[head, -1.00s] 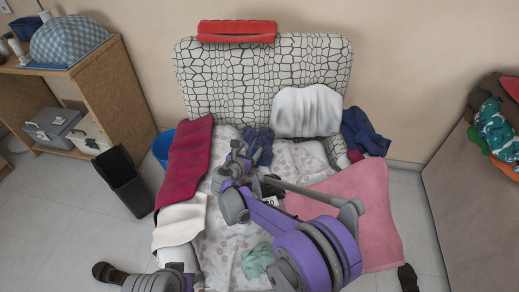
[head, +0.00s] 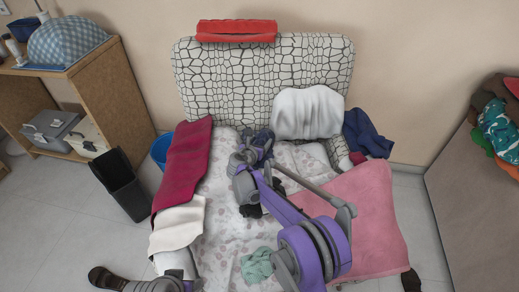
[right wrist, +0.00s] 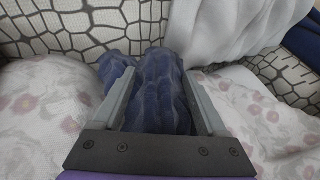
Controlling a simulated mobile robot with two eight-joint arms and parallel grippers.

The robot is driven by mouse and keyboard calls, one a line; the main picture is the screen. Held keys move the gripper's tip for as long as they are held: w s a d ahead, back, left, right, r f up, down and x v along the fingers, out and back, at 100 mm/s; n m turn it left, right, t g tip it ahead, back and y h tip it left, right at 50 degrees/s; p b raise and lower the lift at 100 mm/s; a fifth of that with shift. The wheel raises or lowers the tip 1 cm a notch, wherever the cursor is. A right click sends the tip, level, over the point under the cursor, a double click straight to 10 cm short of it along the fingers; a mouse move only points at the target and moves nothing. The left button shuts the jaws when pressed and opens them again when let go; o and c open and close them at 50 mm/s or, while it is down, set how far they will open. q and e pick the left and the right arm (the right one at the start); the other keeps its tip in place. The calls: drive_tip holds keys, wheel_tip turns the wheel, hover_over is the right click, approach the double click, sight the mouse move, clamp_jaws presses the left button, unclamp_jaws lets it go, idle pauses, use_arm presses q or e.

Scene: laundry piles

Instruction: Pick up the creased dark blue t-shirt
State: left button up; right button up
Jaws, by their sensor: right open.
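A crumpled dark blue cloth (head: 265,137) lies on the seat against the backrest, mostly covered by my right gripper (head: 243,157) in the head view. In the right wrist view the blue cloth (right wrist: 160,95) is bunched and creased, with a second fold to its left. My right gripper (right wrist: 158,76) is open, its fingers on either side of the main fold. I cannot tell if they touch it. Another dark blue cloth (head: 366,134) hangs over the right armrest. My left gripper is not in view.
A white cloth (head: 308,112) hangs on the backrest. A red cloth (head: 185,165) and a cream one (head: 178,225) cover the left arm. A pink cloth (head: 360,215) lies at the right. A mint cloth (head: 256,264) lies at the seat front. A black bin (head: 120,185) stands left.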

clamp_jaws()
idle(0.3)
